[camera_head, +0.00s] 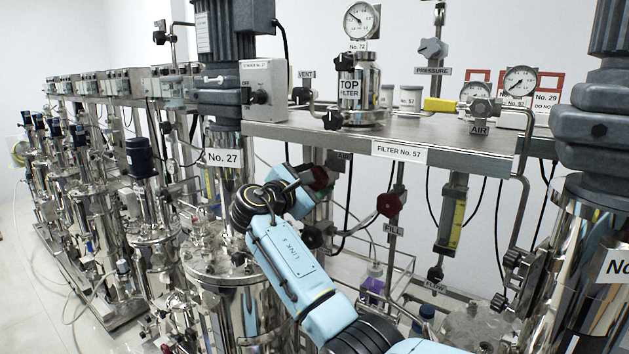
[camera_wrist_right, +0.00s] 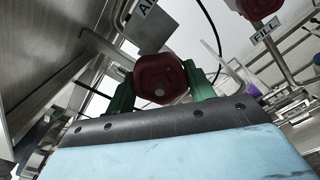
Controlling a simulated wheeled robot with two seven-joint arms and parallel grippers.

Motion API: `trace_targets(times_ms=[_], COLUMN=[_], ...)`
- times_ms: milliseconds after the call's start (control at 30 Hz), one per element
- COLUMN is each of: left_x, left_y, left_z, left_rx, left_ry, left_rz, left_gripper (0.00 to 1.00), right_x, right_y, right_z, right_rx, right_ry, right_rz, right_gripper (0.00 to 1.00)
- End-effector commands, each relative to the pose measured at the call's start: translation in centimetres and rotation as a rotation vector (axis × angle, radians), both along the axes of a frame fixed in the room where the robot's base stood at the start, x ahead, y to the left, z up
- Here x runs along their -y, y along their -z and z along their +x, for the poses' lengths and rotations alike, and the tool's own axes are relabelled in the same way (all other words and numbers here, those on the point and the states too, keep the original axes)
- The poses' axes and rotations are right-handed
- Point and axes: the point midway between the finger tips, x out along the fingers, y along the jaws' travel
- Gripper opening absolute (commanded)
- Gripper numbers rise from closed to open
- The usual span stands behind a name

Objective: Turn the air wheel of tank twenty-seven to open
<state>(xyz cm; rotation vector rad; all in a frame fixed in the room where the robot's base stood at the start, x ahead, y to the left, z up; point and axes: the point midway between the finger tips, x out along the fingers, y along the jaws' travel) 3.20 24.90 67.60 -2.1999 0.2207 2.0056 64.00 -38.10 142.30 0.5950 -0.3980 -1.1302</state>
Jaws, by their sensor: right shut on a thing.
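The dark red air wheel (camera_wrist_right: 160,76) sits between the two green fingers of my right gripper (camera_wrist_right: 161,88) in the right wrist view. The gripper is shut on the wheel's sides. A tag starting "AI" (camera_wrist_right: 148,22) hangs just above it, cut off by the frame edge. My left gripper is not in view.
Another red wheel, tagged FILL (camera_head: 390,204), hangs to the right. The steel shelf (camera_head: 460,143) marked FILTER No. 57 runs above the wheels. A flow tube (camera_head: 452,215) and thin pipes stand farther right. A large tank (camera_head: 590,240) fills the right edge.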

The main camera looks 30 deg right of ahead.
Motion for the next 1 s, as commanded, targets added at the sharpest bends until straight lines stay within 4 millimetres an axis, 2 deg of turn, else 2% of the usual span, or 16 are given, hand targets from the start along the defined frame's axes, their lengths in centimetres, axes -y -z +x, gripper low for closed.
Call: trace_targets(times_ms=[400,933,967,1000], left_x=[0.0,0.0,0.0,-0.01], left_y=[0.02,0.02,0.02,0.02], left_z=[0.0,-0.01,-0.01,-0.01], left_rx=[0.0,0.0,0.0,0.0], left_ry=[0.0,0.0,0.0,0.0], left_rz=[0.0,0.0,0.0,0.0], left_gripper=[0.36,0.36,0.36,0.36], right_x=[-0.01,0.0,-0.01,0.0], right_y=[0.27,0.32,0.33,0.32], right_z=[-0.05,-0.07,-0.06,-0.07], right_rx=[-0.166,-0.185,-0.185,-0.184], right_ry=[0.0,0.001,0.001,0.001], right_rz=[-0.066,-0.072,-0.072,-0.072], right_gripper=[0.31,0.31,0.57,0.63])
